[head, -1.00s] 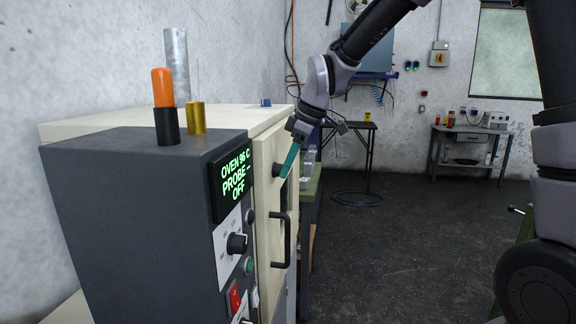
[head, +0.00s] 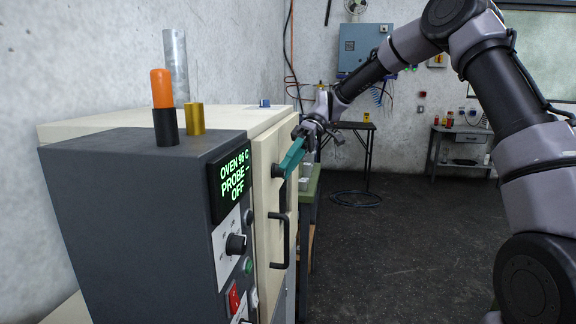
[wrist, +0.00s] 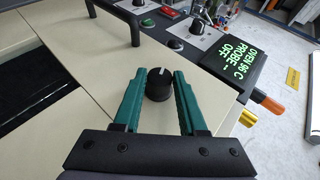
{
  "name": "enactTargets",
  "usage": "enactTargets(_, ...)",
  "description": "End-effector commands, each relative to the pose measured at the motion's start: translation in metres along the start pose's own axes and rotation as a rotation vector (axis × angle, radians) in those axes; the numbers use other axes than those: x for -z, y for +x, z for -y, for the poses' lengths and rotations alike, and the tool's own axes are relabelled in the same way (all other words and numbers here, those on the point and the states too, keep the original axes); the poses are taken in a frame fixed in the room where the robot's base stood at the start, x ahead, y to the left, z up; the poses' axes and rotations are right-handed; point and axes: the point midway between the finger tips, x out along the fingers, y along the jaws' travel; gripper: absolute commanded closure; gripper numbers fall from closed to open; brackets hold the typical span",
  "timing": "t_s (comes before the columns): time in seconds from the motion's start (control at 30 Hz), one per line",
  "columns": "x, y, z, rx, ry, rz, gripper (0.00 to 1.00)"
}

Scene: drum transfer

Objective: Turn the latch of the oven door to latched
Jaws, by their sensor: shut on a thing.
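The oven (head: 262,200) has a cream door with a black round latch knob (head: 277,170) on its upper part. In the wrist view the latch knob (wrist: 160,86) has a white mark that points up the picture, toward the door handle side. My gripper (head: 284,168) has teal fingers and reaches the knob from the right. The fingers partly hide the knob in the head view.
A black bar handle (head: 280,240) sits below the knob on the door. The grey control box (head: 130,220) beside the door bears a green display (head: 233,184), knobs and a red switch (head: 234,298). A green-topped bench (head: 311,185) stands behind the door. The floor to the right is open.

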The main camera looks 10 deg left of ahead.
Motion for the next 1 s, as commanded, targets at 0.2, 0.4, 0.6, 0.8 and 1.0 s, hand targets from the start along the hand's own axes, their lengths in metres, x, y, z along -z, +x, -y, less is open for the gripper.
enactTargets(0.2, -0.0001, -0.0001, -0.0049, 0.170, 0.071, -0.003, 1.00)
enactTargets(0.4, -0.0005, 0.0004, -0.0071, 0.283, 0.118, -0.003, 1.00)
enactTargets(0.6, -0.0004, 0.0009, -0.0075, 0.352, 0.147, -0.002, 1.00)
enactTargets(0.8, -0.0006, 0.0014, -0.0081, 0.381, 0.160, -0.001, 1.00)
enactTargets(1.0, -0.0007, 0.0015, -0.0080, 0.386, 0.162, 0.000, 1.00)
